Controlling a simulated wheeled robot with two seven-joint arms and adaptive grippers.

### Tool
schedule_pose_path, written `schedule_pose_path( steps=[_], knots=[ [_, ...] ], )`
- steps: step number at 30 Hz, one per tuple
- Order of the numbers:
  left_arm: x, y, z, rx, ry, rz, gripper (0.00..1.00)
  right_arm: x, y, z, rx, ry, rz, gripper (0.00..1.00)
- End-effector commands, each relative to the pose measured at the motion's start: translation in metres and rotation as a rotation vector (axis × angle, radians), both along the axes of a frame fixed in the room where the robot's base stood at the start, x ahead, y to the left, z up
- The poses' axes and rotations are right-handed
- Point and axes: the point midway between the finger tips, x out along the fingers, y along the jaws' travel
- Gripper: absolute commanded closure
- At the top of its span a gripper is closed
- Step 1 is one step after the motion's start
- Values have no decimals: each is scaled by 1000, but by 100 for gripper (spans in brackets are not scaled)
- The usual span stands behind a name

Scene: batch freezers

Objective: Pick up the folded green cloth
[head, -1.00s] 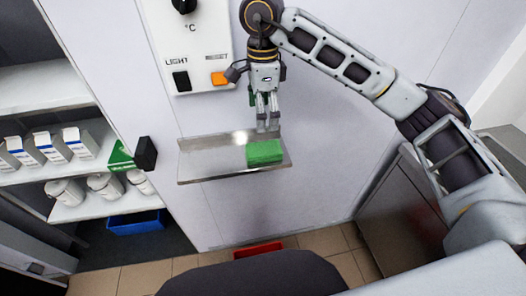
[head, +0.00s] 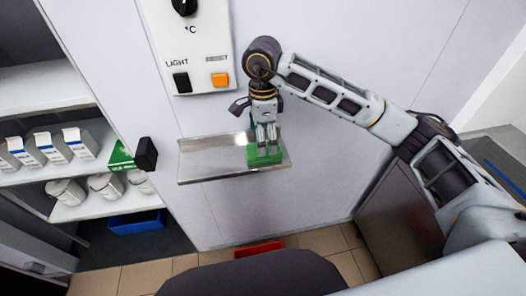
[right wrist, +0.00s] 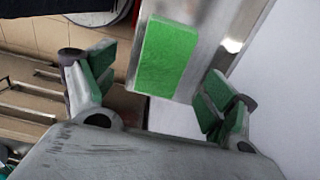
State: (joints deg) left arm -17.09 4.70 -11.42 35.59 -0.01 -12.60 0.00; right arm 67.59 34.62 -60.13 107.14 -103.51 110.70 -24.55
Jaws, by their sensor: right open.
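The folded green cloth (head: 252,157) lies on the right part of a small metal wall shelf (head: 205,163). In the right wrist view the cloth (right wrist: 167,57) is a flat green block on the shiny shelf (right wrist: 212,30), between and beyond my spread fingers. My right gripper (head: 267,150) points down over the cloth in the head view and hides part of it. In the right wrist view my right gripper (right wrist: 158,95) is open, with green pads on its fingers, and nothing is between them. My left gripper is not in view.
A control panel (head: 190,45) with switches is on the wall above the shelf. A black handle (head: 146,153) sticks out at the left, beside shelves with boxes and tubs (head: 66,191). A red bin (head: 259,249) is on the floor below.

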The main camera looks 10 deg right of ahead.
Motion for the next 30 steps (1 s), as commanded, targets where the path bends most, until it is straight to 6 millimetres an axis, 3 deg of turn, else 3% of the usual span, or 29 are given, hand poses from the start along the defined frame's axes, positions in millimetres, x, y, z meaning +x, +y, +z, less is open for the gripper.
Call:
schedule_pose_path(
  steps=[17, 30],
  knots=[
    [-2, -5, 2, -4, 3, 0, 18, 1, -1, -7, 0, 0, -1, 14],
    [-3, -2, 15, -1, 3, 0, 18, 5, -2, -46, 0, 2, -1, 14]
  ],
)
